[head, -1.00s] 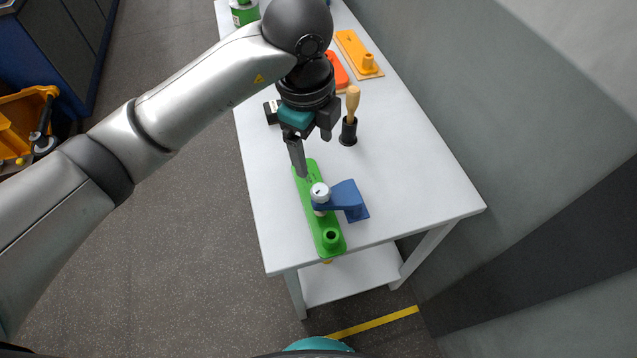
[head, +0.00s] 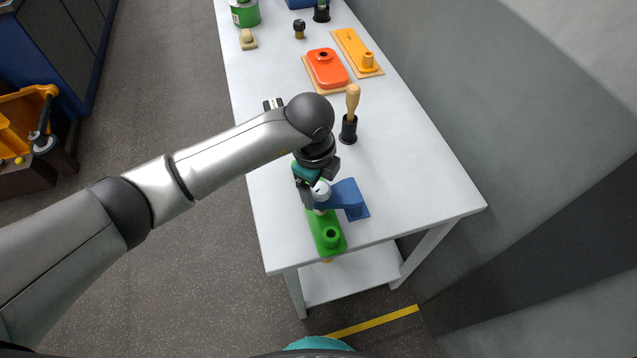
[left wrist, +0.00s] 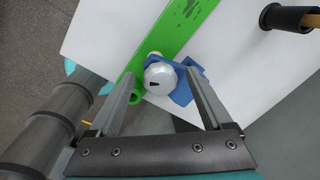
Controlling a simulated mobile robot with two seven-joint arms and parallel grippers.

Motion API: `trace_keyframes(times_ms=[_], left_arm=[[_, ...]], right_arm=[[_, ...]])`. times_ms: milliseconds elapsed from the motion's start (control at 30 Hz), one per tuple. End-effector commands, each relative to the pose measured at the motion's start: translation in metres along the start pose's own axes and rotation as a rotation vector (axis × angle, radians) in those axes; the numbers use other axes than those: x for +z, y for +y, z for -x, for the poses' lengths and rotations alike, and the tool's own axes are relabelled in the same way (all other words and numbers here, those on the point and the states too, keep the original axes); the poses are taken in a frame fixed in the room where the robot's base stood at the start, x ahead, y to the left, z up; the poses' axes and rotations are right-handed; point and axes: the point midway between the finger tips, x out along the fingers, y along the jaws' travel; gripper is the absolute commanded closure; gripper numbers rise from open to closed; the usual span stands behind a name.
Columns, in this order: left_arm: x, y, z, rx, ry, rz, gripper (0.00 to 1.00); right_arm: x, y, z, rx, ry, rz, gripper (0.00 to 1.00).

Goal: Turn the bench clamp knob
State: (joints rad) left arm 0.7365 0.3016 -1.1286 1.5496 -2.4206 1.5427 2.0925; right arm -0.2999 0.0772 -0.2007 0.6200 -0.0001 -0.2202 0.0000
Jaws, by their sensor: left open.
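The bench clamp is a blue bracket (head: 348,199) with a white round knob (head: 321,190) on top, over a long green plate (head: 325,236) at the near end of the table. My left gripper (head: 312,196) is at the knob, partly covering it and the green plate in the head view. In the left wrist view, the knob (left wrist: 160,77) has a dark mark and lies between the two open fingers (left wrist: 160,98). I cannot tell whether either finger touches it. The blue bracket (left wrist: 186,88) is partly hidden by the right finger. My right gripper is not in view.
A wooden-handled tool stands in a black holder (head: 348,131) just beyond the clamp. An orange-red plate (head: 327,68) and a yellow-orange plate (head: 357,52) lie farther back. A grey wall (head: 520,110) runs along the right. The table's right front area is clear.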

Motion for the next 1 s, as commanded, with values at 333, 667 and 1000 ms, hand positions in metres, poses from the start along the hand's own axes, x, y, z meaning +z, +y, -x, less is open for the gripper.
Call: trace_keyframes(times_ms=[333, 667, 1000], left_arm=[[-0.0002, 0.0002, 0.0003, 0.001, 0.000, 0.000, 0.37], [0.0000, 0.0002, 0.0004, 0.001, 0.000, 0.000, 0.74], [0.0001, 0.0002, 0.0005, 0.001, 0.000, -0.001, 1.00]], right_arm=[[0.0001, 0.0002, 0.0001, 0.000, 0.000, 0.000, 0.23], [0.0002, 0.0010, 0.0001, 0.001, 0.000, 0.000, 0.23], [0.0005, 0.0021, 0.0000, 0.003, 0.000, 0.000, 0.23]])
